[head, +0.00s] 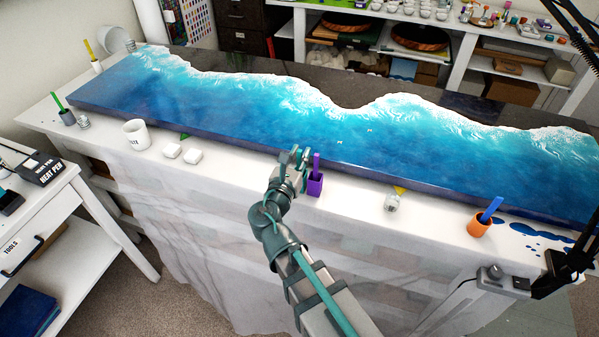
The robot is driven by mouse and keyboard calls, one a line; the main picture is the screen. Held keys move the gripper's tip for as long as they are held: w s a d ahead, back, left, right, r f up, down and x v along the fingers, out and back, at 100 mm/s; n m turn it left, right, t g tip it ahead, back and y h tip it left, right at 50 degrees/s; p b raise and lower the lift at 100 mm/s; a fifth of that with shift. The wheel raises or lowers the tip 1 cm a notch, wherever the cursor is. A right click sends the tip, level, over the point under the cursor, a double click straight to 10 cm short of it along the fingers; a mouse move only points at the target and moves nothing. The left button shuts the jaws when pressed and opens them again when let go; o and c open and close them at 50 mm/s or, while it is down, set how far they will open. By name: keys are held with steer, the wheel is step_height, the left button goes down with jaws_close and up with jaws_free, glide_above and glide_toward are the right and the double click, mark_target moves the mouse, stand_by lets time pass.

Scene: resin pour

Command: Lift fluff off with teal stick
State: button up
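A long slab with glossy blue, white-foamed resin (250,105) lies on the sheet-covered table. Small pale specks (369,130) sit on the resin near its middle; they may be the fluff, but are too small to be sure. My gripper (296,154) is at the slab's front edge, left of a purple cup (315,186) holding a purple stick (316,163). Grey-teal parts show at its fingers. I cannot make out a separate teal stick or whether the fingers are shut on one.
An orange cup (478,226) with a blue stick (491,208) is at right, near blue spills (540,233). A black lamp arm (562,270) rises at far right.

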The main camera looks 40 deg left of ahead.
jaws_close()
steer(key=shift+r, duration=0.15)
